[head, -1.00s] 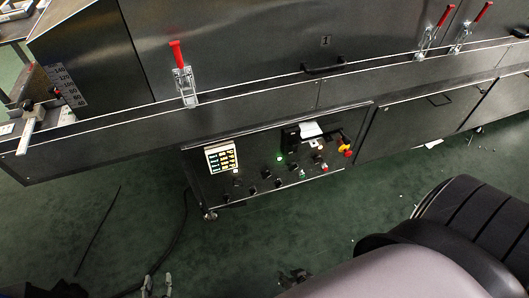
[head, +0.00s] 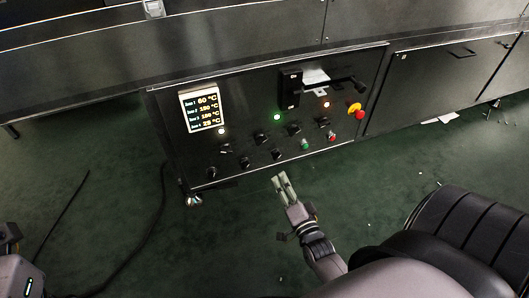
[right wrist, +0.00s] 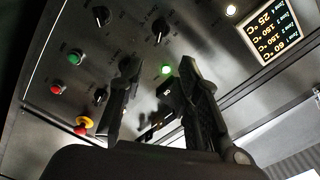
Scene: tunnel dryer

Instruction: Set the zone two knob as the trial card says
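The control panel (head: 340,105) carries several black knobs, among them one at the left (head: 226,148) and one in the middle (head: 294,129). A lit display (head: 202,109) lists zone temperatures, with Zone 1 at 60 °C. White paper (head: 316,76) is by a black holder; I cannot tell if it is the trial card. My right gripper (head: 282,184) is open and empty, below the knobs and apart from them. The right wrist view shows its parted fingers (right wrist: 158,95) before the panel. My left gripper's fingers are out of view.
A red and yellow stop button (head: 356,111), a green button (head: 305,144) and a red button (head: 332,137) sit on the panel's right half. A dark cable (head: 155,225) lies on the green floor. Floor in front of the panel is mostly clear.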

